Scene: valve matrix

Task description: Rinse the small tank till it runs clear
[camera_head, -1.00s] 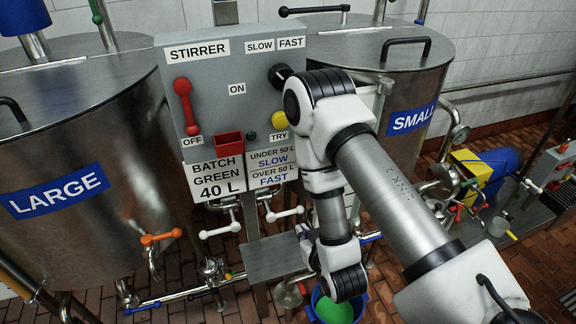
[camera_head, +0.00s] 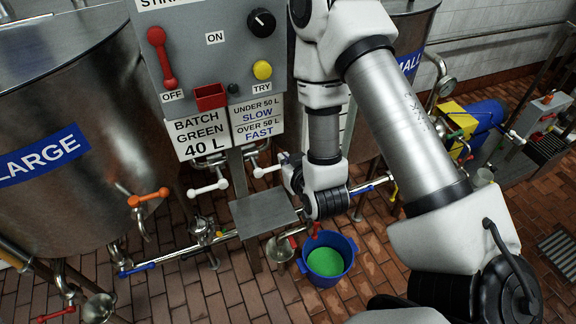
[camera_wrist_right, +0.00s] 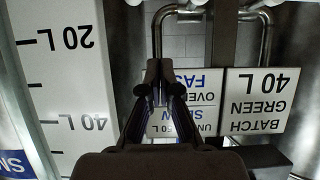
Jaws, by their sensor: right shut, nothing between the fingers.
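The small tank (camera_head: 412,35) stands at the upper right behind my right arm, its blue label partly covered. A blue bucket (camera_head: 349,246) with green liquid (camera_head: 326,262) stands on the floor. A red valve handle (camera_head: 314,231) shows just above the bucket's rim. My right arm hangs down in front of the small tank, its wrist above and behind the bucket. In the wrist view my right gripper (camera_wrist_right: 166,80) is shut and empty, in front of the batch signs (camera_wrist_right: 265,100) and beside a scale marked 20 L and 40 L (camera_wrist_right: 68,85). My left gripper is out of view.
The large tank (camera_head: 60,90) fills the left. The stirrer panel (camera_head: 190,50) has a red lever (camera_head: 161,55) and a yellow button (camera_head: 262,70). White-handled valves (camera_head: 208,188) and a grey plate (camera_head: 264,212) sit below it.

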